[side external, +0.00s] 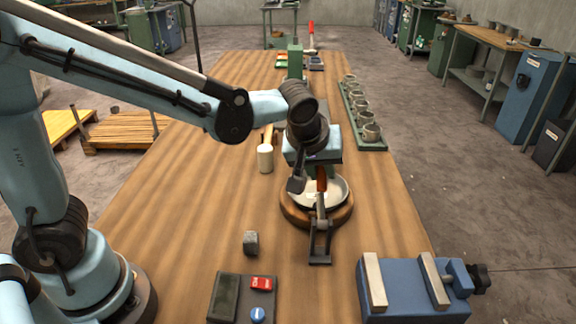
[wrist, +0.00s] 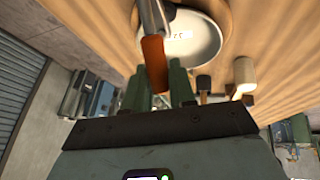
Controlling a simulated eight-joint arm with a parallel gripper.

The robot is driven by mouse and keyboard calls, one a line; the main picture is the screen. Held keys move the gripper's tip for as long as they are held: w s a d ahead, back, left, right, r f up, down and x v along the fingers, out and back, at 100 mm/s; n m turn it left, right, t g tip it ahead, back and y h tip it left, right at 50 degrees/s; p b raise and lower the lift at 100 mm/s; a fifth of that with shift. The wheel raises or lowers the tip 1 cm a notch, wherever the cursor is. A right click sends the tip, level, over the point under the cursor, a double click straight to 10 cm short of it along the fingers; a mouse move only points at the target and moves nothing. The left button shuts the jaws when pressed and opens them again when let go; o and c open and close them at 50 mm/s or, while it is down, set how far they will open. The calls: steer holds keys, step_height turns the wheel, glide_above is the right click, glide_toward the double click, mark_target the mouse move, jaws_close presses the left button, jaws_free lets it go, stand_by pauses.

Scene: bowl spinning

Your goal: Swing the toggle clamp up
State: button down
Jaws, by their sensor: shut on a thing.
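The toggle clamp (side external: 320,240) has a dark metal base in front of the bowl and an orange-red handle (side external: 321,185). In the side view the handle points up from the metal linkage. My gripper (side external: 313,170) is at the handle, over the bowl's near side. In the wrist view the handle (wrist: 153,62) runs between the green fingers of my gripper (wrist: 157,82), which is shut on it. The white bowl (side external: 338,190) sits on a round wooden turntable (side external: 290,215); the bowl (wrist: 205,42) also shows in the wrist view. My gripper hides part of the bowl.
A grey cube (side external: 251,243) and a button panel (side external: 242,298) lie in front. A blue vise (side external: 415,290) is at the front right. A green tray (side external: 375,140) of cups lies behind right. The left tabletop is clear.

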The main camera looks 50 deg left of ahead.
mark_target(323, 188)
steer(key=shift+s+d+r+t+y, duration=0.6)
steer(key=shift+d+r+t+y, duration=0.1)
steer(key=shift+r+t, duration=0.1)
steer(key=shift+s+d+r+m+t+y, duration=0.4)
steer(key=shift+s+d+r+t+y, duration=0.35)
steer(key=shift+t, duration=0.25)
steer(key=s+d+t+y, duration=0.2)
steer(key=shift+r+m+t, duration=0.3)
steer(key=shift+r+t, duration=0.1)
steer(key=shift+s+d+f+m+t+y, duration=0.2)
steer(key=shift+s+d+m+t+y, duration=0.4)
steer(key=shift+s+d+t+y, duration=1.35)
steer(key=shift+w+a+t+h, duration=0.15)
steer(key=shift+a+t+h, duration=0.1)
steer(key=shift+t+h, duration=0.1)
steer(key=c, duration=1)
jaws_free()
